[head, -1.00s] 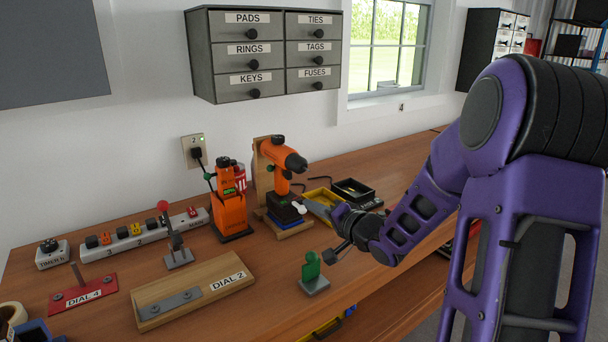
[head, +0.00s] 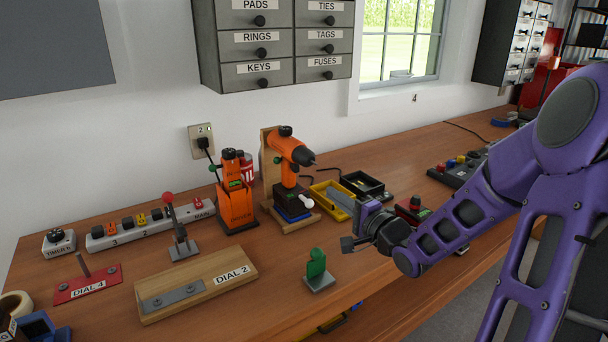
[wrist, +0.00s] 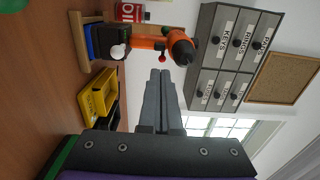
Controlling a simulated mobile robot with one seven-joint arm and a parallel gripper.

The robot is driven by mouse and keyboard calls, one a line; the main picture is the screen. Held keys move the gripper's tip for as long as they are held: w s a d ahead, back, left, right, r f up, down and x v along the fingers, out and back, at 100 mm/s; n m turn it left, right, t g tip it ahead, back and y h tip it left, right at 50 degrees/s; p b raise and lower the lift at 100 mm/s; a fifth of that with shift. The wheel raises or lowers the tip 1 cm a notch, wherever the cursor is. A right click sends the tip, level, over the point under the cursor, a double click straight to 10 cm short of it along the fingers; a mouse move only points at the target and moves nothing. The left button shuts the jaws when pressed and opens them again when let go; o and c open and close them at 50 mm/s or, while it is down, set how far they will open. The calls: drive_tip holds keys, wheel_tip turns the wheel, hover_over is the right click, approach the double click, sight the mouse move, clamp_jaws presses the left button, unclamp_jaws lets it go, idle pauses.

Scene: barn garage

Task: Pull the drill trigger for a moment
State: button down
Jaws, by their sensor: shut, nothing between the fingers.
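An orange and black drill (head: 289,148) sits upright in a wooden stand (head: 267,165) on the bench, its dark nose pointing right. A white round knob (head: 307,202) shows low at the stand's front.
An orange driver (head: 236,200) stands left of the drill. Yellow (head: 331,203) and black (head: 358,187) trays lie to its right. A green upright piece on a grey base (head: 317,265) stands near my gripper. Labelled drawers (head: 275,45) hang above.

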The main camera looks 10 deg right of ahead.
sight(297, 169)
drive_tip(key=x, duration=1.3)
drive_tip(key=shift+w+b, duration=0.1)
drive_tip(key=shift+b, duration=0.3)
